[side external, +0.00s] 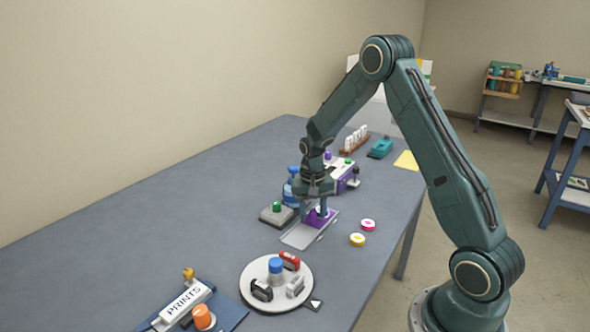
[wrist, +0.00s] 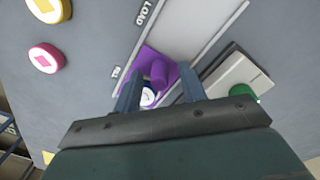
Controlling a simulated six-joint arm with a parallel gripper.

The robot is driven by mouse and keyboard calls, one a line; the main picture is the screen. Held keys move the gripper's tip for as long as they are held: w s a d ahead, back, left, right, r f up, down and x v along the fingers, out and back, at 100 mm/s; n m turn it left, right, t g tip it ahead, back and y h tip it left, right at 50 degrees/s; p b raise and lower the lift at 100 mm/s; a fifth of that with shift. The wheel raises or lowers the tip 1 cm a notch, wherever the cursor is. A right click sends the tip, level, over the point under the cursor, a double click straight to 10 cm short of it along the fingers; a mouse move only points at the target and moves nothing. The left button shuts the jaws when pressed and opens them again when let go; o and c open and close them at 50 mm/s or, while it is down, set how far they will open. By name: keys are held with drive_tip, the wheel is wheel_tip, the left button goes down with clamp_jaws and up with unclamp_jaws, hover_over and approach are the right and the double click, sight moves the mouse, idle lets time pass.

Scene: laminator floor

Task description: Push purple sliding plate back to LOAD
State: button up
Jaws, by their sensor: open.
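The purple sliding plate (wrist: 147,55) lies in a pale track (wrist: 200,38) on the table, at the end away from the LOAD lettering (wrist: 143,14). A purple post (wrist: 160,73) and a white round piece with a dark mark are on the plate. In the side view the plate (side external: 313,219) is partly hidden under my gripper (side external: 322,207). My gripper is open and points down over the plate. In the wrist view its two fingers (wrist: 160,84) stand on either side of the post; I cannot tell whether they touch it.
A grey box with a green button (side external: 277,208) stands beside the track. A blue bottle (side external: 291,188) and a purple-and-white machine (side external: 343,174) are close behind. A round white tray (side external: 252,291) holds small items in front.

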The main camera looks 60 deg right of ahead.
drive_tip(key=shift+f, duration=0.25)
clamp_jaws()
drive_tip(key=shift+a, duration=4.8)
unclamp_jaws()
drive_tip(key=shift+r, duration=0.15)
